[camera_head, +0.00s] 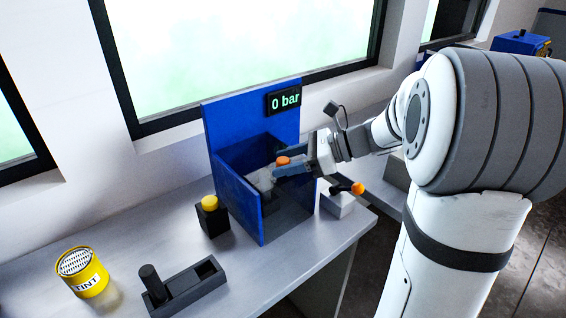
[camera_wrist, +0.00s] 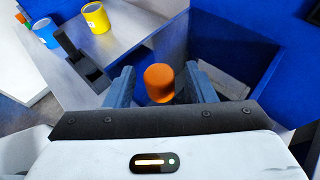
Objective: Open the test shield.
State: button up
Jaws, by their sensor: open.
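The blue test stand (camera_head: 236,204) stands on the bench with a display reading "0 bar" (camera_head: 285,100) on its tall back panel. A dark see-through panel (camera_head: 287,222), which looks like the shield, shows at its front; how far it is shut I cannot tell. My gripper (camera_head: 283,168) reaches in from the right at the stand's upper part. In the wrist view, an orange knob (camera_wrist: 159,82) stands between the open fingers of my gripper (camera_wrist: 161,88), with a visible gap on each side. What the knob is fixed to is hidden.
A yellow button on a black box (camera_head: 211,218) stands left of the stand. A lever with an orange ball (camera_head: 357,188) rises from a white box at right. A dark block with a post (camera_head: 185,290) and a yellow TINT can (camera_head: 82,272) are at front left.

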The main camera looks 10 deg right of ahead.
jog(key=shift+w+a+f, duration=0.1)
jog(key=shift+a+f, duration=0.15)
jog(key=shift+a, duration=0.2)
jog(key=shift+c, duration=0.3)
grip_shut()
